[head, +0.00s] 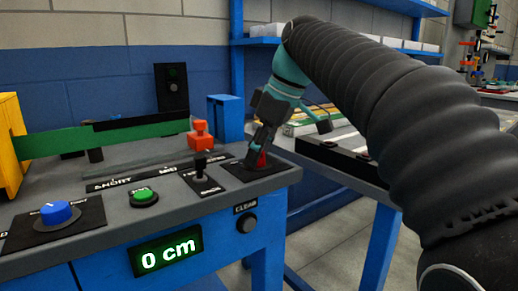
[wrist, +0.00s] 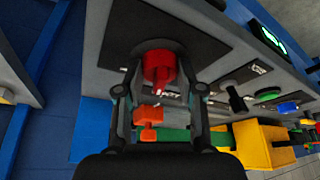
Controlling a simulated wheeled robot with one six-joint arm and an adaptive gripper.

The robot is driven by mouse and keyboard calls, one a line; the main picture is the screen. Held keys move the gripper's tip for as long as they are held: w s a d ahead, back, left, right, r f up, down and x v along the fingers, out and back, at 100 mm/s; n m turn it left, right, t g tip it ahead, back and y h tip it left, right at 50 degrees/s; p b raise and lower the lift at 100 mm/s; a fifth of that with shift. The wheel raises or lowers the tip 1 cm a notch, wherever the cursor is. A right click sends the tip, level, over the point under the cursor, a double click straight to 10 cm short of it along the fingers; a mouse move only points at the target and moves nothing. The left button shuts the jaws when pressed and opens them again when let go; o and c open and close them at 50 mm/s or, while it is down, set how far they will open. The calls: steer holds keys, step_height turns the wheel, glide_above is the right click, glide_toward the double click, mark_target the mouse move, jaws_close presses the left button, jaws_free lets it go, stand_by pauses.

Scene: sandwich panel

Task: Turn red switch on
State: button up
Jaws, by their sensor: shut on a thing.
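The red switch (wrist: 160,68) is a round red knob on a dark plate, seen between the fingers in the wrist view. In the head view only a small red part of the switch (head: 261,160) shows, at the right end of the panel. My gripper (head: 256,155) reaches down over it and hides most of it. In the wrist view my gripper (wrist: 160,75) has a finger on each side of the red knob, shut on it. The writing beside the knob is too small and blurred to read fully.
The grey panel top (head: 225,208) also bears a black lever (head: 200,165), an orange-red block (head: 201,135), a green button (head: 144,196) and a blue knob (head: 56,212). A display (head: 167,251) reads 0 cm. A second blue table (head: 378,240) stands close at the right.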

steer(key=m+t+p, duration=0.1)
steer(key=m, duration=0.2)
steer(key=m+h+p, duration=0.1)
steer(key=m, duration=0.2)
steer(key=shift+s+a+r+t+h, duration=0.1)
steer(key=shift+s+a+t+h, duration=0.05)
steer(key=shift+t+h, duration=0.2)
steer(key=m+p, duration=0.1)
steer(key=m, duration=0.1)
steer(key=m+t+h+p, duration=0.1)
steer(key=m, duration=0.2)
steer(key=shift+h, duration=0.25)
steer(key=o, duration=1.1)
steer(key=shift+o, duration=0.2)
steer(key=v, duration=1.1)
steer(key=shift+r, duration=0.4)
